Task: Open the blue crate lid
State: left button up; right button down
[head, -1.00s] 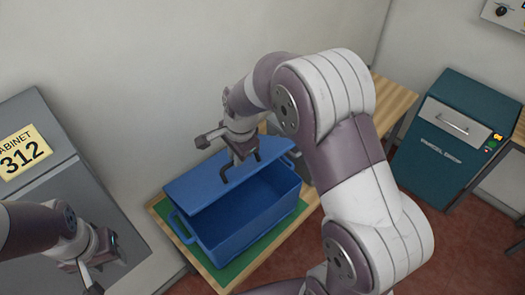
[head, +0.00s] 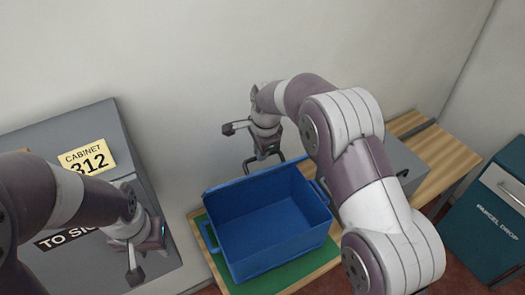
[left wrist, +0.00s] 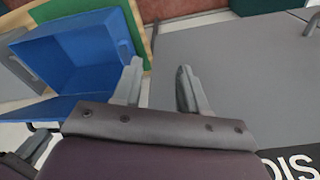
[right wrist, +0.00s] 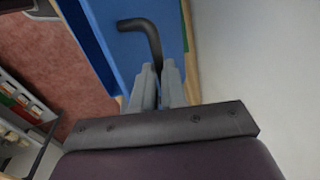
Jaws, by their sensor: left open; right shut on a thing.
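The blue crate (head: 270,225) stands with its inside showing empty in the head view, and it also appears in the left wrist view (left wrist: 95,50). Its blue lid (head: 225,185) is raised at the crate's back side, seen nearly edge-on. The lid's blue face fills part of the right wrist view (right wrist: 122,55). My right gripper (head: 264,160) is shut on the lid's dark bent handle (right wrist: 150,32), behind the crate. My left gripper (head: 138,265) is open and empty, to the left of the crate, over the grey cabinet.
The crate rests on a green mat (head: 223,268) on a wooden counter (head: 410,125). A grey cabinet (head: 95,120) labelled 312 stands at the left. A grey box (head: 402,160) is partly hidden behind my right arm. A teal parcel drop unit (head: 490,215) stands at the right. A wall is close behind the lid.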

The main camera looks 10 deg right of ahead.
jog(key=shift+f, duration=0.25)
dwell(0.6)
jog(key=c, duration=1.1)
grip_release()
jog(key=shift+c, duration=0.2)
jog(key=shift+w, duration=0.3)
pick_arm(q)
jog(key=shift+w+f, duration=0.1)
jog(key=shift+w, duration=0.25)
jog(key=shift+s, duration=0.15)
pick_arm(e)
jog(key=shift+s+r, duration=0.1)
jog(key=shift+s, duration=0.05)
pick_arm(q)
notch_tip(320, 180, up, 3)
jog(key=p, duration=0.2)
jog(key=shift+p, duration=0.4)
pick_arm(e)
jog(key=a+v, duration=0.1)
jog(key=v, duration=1.1)
jog(key=shift+d+r, duration=0.3)
jog(key=shift+d, duration=0.15)
